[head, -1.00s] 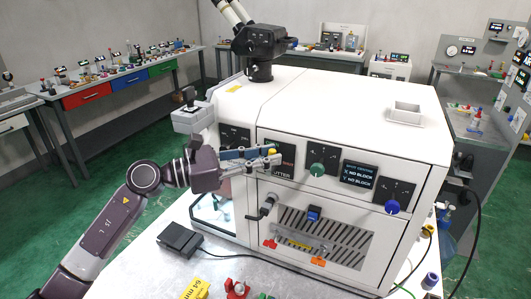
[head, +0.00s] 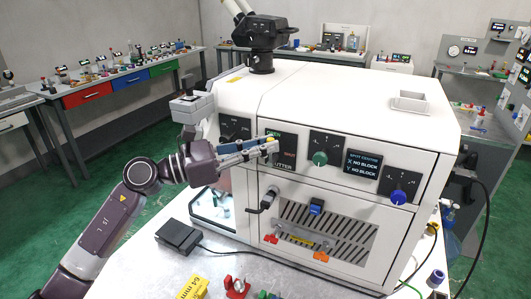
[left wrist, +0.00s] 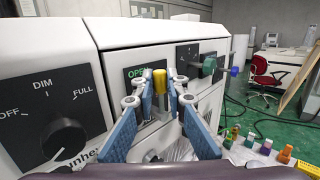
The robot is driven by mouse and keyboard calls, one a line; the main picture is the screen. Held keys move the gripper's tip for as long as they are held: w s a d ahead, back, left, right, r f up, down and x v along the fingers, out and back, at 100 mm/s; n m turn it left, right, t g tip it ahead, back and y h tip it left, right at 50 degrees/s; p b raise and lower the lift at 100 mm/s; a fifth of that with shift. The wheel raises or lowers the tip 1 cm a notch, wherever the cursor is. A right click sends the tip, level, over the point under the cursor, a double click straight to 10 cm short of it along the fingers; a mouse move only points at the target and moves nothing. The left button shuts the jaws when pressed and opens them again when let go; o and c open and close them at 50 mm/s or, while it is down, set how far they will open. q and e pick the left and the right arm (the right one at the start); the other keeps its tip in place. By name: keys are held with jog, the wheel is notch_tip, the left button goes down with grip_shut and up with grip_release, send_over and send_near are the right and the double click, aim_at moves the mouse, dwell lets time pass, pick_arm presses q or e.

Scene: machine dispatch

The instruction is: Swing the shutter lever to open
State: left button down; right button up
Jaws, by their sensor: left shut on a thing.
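The shutter lever with its yellow knob (left wrist: 160,82) stands roughly upright in the left wrist view, in front of the shutter panel. The green OPEN label (left wrist: 137,72) shows just left of the knob. In the head view the yellow knob (head: 270,138) shows at the fingertips, and the shutter panel (head: 289,139) carries green and red lettering. My left gripper (head: 266,144) is shut on the lever, with one blue-padded finger on each side of it in the left wrist view (left wrist: 154,103). The lever's lower part is partly hidden. My right gripper is not in view.
Beside the panel are a lamp dial (left wrist: 63,139), a green knob (head: 320,158) and a blue knob (head: 398,197). A display (head: 363,164) reads NO BLOCK. A black pedal (head: 179,235) and small coloured parts lie on the bench in front of the white machine.

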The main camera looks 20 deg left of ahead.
pick_arm(q)
jog(key=c, duration=2.2)
grip_release()
jog(key=v, duration=1.2)
